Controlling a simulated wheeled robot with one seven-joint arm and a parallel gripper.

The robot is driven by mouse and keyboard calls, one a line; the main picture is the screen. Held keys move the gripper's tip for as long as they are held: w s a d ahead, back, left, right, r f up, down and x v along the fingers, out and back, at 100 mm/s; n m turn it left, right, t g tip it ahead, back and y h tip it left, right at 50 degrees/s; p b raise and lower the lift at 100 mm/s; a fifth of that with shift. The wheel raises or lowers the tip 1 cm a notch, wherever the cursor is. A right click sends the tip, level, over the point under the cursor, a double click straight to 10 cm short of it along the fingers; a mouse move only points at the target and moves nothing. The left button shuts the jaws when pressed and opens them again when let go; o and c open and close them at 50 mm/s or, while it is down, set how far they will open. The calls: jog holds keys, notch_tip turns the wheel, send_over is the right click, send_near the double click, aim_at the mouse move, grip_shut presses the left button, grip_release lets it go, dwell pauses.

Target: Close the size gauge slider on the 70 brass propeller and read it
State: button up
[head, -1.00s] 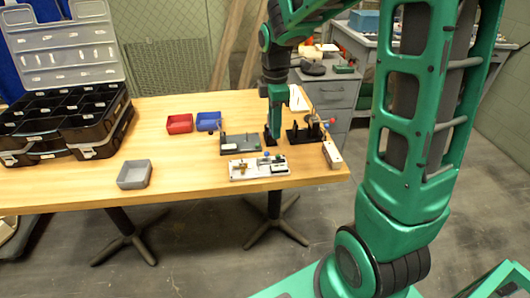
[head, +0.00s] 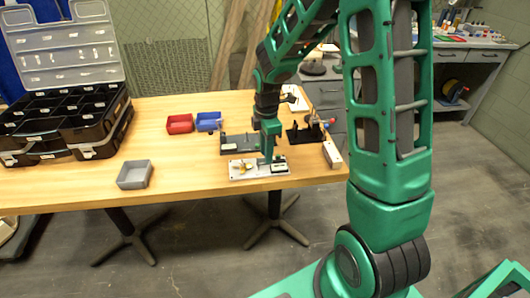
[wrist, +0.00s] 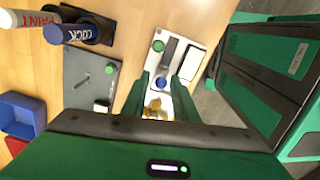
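The size gauge (head: 234,174) is a pale plate near the table's front edge, also seen in the wrist view (wrist: 188,103). The brass propeller (wrist: 155,108) sits on it, at its left part in the head view (head: 242,168). A blue knob (wrist: 160,83), apparently on the slider, shows between my fingers in the wrist view. My gripper (head: 267,160) is down at the gauge, right of the propeller. Its two green fingers (wrist: 164,80) stand apart on either side of the knob; I cannot tell whether they touch it. The gauge reading is not legible.
A dark grey plate fixture (head: 236,144) lies just behind the gauge. A black stand (head: 303,135) with marker-like tools is at the right. Red (head: 180,124) and blue (head: 208,121) bins, a grey tray (head: 134,175) and an open black organizer (head: 60,123) stand left.

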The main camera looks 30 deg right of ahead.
jog(key=shift+f, duration=0.25)
grip_shut()
jog(key=shift+w+a+r, duration=0.1)
jog(key=shift+w+a, duration=0.1)
jog(key=shift+a, duration=0.35)
jog(key=shift+w+a, duration=0.2)
jog(key=shift+a, duration=0.3)
grip_release()
